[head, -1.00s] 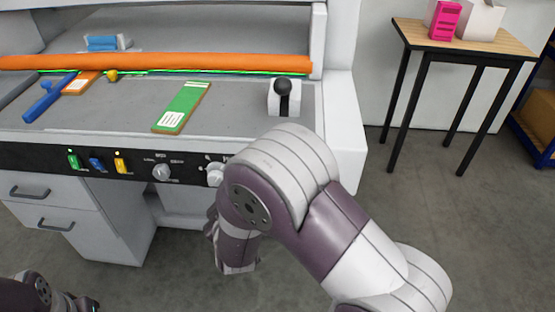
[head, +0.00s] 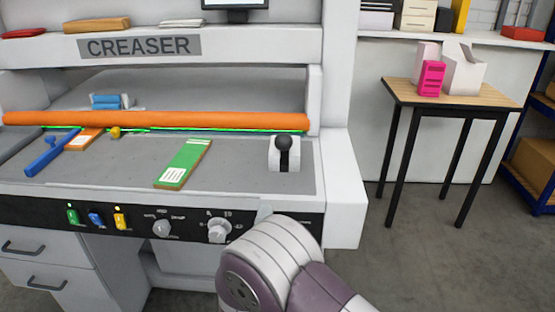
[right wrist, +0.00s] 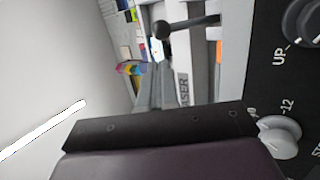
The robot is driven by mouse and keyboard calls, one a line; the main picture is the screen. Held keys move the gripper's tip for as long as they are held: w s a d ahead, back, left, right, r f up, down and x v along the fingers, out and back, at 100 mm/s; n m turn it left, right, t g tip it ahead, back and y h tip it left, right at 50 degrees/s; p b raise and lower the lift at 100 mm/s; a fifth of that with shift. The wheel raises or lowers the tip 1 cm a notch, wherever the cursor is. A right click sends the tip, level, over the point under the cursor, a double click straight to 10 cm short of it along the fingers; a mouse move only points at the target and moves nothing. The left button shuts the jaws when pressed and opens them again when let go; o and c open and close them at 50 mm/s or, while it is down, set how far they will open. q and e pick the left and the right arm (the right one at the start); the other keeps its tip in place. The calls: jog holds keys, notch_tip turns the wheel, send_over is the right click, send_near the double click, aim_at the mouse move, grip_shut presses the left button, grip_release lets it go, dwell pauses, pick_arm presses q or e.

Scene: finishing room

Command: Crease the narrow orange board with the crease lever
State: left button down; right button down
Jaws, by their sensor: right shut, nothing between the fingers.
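The narrow orange board (head: 85,139), with a white label, lies at the left of the creaser's grey bed, its far end near the green line under the orange bar. The crease lever (head: 284,147) has a black ball knob and stands upright in a white block at the bed's right. In the right wrist view the lever's black knob (right wrist: 162,29) shows beyond the fingers. My right gripper (right wrist: 156,88) is shut and empty, apart from the lever. In the head view my arm mostly hides it, in front of the control panel. My left gripper is out of view.
A green board (head: 184,165) lies mid-bed. A blue tool (head: 50,153) and a small yellow knob (head: 115,132) are at the left. The orange bar (head: 160,119) spans the bed. The panel has switches and dials (head: 218,230). A side table (head: 400,92) stands right.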

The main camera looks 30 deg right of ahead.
aim_at(280, 148)
jog(key=p+x, duration=0.1)
jog(key=x, duration=1.1)
jog(key=shift+w+d+r+p, duration=0.15)
jog(key=shift+w+d+p, duration=0.1)
jog(key=shift+p, duration=0.05)
jog(key=shift+r+p, duration=0.35)
jog(key=shift+p, duration=0.2)
jog(key=w+r+g+y+p, duration=0.1)
jog(key=r+p, duration=0.1)
jog(key=p, duration=0.3)
jog(key=w+d+r+g+y+p, duration=0.1)
jog(key=r+p, duration=0.2)
jog(key=p, duration=0.3)
jog(key=w+d+r+n+g+y+p, duration=0.1)
jog(key=r+p, duration=0.2)
jog(key=p, duration=0.2)
jog(key=shift+w+p, duration=0.2)
jog(key=shift+p, duration=0.2)
jog(key=w+d+r+g+y+p, duration=0.1)
jog(key=w+p, duration=0.4)
jog(key=p, duration=0.6)
jog(key=w+d+r+n+g+y+p, duration=0.1)
jog(key=w+d+g+y+p, duration=0.3)
jog(key=p, duration=0.6)
jog(key=shift+w+d+r+g+p, duration=0.4)
jog(key=shift+w+d+r, duration=0.1)
jog(key=shift+d+r, duration=0.2)
